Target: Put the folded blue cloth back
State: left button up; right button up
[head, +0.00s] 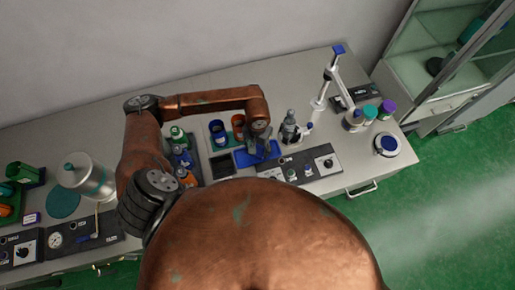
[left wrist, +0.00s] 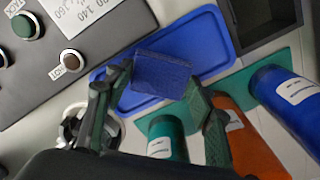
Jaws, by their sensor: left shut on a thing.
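The folded blue cloth (left wrist: 162,74) is a dark blue rectangle, held between the two fingers of my left gripper (left wrist: 158,84) in the left wrist view. In that view it lies over the brighter blue tray (left wrist: 207,28); I cannot tell whether it touches the tray floor. In the head view my left gripper (head: 262,146) points down over the blue tray (head: 242,159), and its fingers mostly hide the cloth. My right gripper is not in view.
A blue container (head: 218,133) and an orange one (head: 238,124) stand behind the tray. A dark open box (head: 219,167) is left of it.

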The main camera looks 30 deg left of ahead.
aim_at(257, 149)
pick_arm(q)
jog(key=shift+f, duration=0.45)
jog(key=shift+f, duration=0.15)
jog(key=o, duration=0.7)
jog(key=shift+c, duration=0.2)
notch_tip(257, 149, up, 12)
jog(key=b, duration=0.1)
jog(key=shift+r, duration=0.2)
